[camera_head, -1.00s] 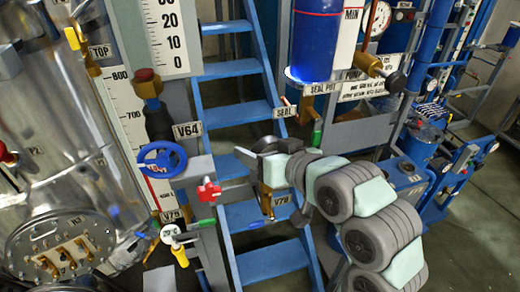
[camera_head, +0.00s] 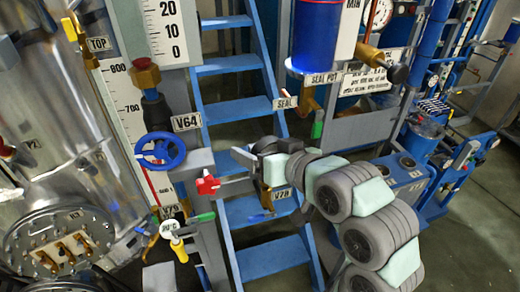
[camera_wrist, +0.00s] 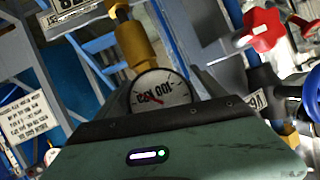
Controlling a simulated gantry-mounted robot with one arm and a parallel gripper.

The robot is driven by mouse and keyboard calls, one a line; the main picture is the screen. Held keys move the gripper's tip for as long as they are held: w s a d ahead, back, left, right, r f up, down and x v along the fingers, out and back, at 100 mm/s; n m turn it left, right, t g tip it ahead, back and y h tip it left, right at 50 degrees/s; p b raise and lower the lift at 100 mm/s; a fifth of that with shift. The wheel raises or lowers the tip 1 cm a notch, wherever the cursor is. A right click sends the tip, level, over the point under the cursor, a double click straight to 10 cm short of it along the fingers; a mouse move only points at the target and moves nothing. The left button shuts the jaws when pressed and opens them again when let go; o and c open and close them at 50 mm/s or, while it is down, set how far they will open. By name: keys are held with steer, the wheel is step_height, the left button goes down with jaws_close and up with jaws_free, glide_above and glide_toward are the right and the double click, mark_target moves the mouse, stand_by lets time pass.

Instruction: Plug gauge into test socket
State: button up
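A round gauge (camera_wrist: 162,92) with a white dial, dark rim and red needle sits between the fingers of my gripper (camera_wrist: 163,82) in the wrist view. The fingers flank its rim closely and appear shut on it. A brass fitting (camera_wrist: 137,45) stands right behind the dial; I cannot tell whether the two are joined. In the head view my gripper (camera_head: 242,163) points left in front of the blue ladder, and the gauge cannot be made out there. I cannot identify the test socket.
A red knob (camera_head: 208,185) is close to the left of my gripper. A blue handwheel (camera_head: 160,150) and a small white dial with a yellow body (camera_head: 171,230) are further left. A blue ladder (camera_head: 267,265) stands behind. A blue cylinder (camera_head: 315,35) hangs above right.

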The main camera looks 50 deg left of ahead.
steer(key=shift+o, duration=0.8)
steer(key=b+v, duration=0.1)
steer(key=v, duration=0.9)
steer(key=shift+d+b, duration=0.3)
steer(key=shift+d, duration=0.1)
steer(key=shift+r, duration=0.15)
